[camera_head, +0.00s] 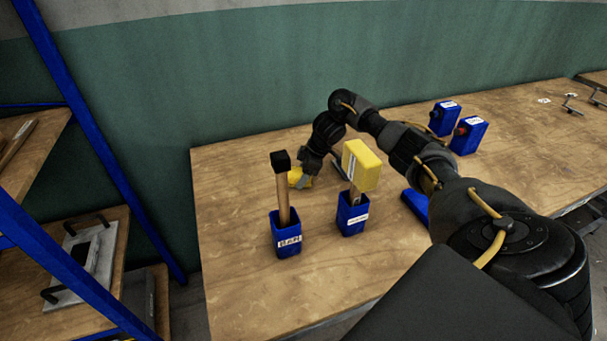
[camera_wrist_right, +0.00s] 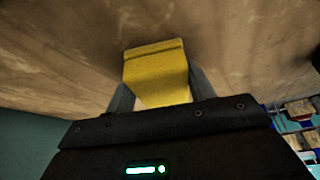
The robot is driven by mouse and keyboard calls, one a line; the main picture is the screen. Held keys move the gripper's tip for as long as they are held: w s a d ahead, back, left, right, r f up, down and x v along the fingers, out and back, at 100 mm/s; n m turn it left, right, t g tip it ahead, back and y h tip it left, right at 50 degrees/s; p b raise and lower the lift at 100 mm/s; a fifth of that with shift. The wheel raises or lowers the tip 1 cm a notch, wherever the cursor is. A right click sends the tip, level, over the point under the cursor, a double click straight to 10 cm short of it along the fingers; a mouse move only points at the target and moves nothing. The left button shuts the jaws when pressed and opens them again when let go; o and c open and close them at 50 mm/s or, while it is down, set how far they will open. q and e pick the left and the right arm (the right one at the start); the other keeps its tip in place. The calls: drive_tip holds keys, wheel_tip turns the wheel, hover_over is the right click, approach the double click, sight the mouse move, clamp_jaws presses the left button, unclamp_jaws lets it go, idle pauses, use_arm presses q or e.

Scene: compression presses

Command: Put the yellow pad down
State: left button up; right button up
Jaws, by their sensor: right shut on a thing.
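The yellow pad (camera_wrist_right: 155,72) is between the two fingers of my right gripper (camera_wrist_right: 155,95), which is shut on it. In the right wrist view the wooden table (camera_wrist_right: 60,60) lies right behind the pad; I cannot tell whether the pad touches it. In the head view the right gripper (camera_head: 308,172) is low over the table behind the blue holders, and part of the yellow pad (camera_head: 297,178) shows at its tip. My left gripper is not in view.
A blue holder (camera_head: 286,240) with a black-headed hammer (camera_head: 281,162) and another blue holder (camera_head: 352,220) with a yellow-headed tool (camera_head: 361,166) stand in front of the gripper. Blue boxes (camera_head: 467,138) stand farther right. The table's left part (camera_head: 228,190) is clear. A blue-framed shelf (camera_head: 60,120) is at left.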

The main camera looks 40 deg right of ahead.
drive_tip(key=o, duration=0.8)
drive_tip(key=shift+s+a+f, duration=0.1)
drive_tip(key=shift+s+f, duration=0.2)
drive_tip(key=shift+f, duration=0.35)
drive_tip(key=shift+o, duration=0.4)
drive_tip(key=shift+f, duration=0.1)
drive_tip(key=shift+a, duration=0.1)
drive_tip(key=shift+r, duration=0.3)
drive_tip(key=w+p+v, duration=0.1)
drive_tip(key=p+v, duration=0.1)
drive_tip(key=v, duration=1.1)
drive_tip(key=shift+p, duration=0.35)
drive_tip(key=shift+r, duration=0.1)
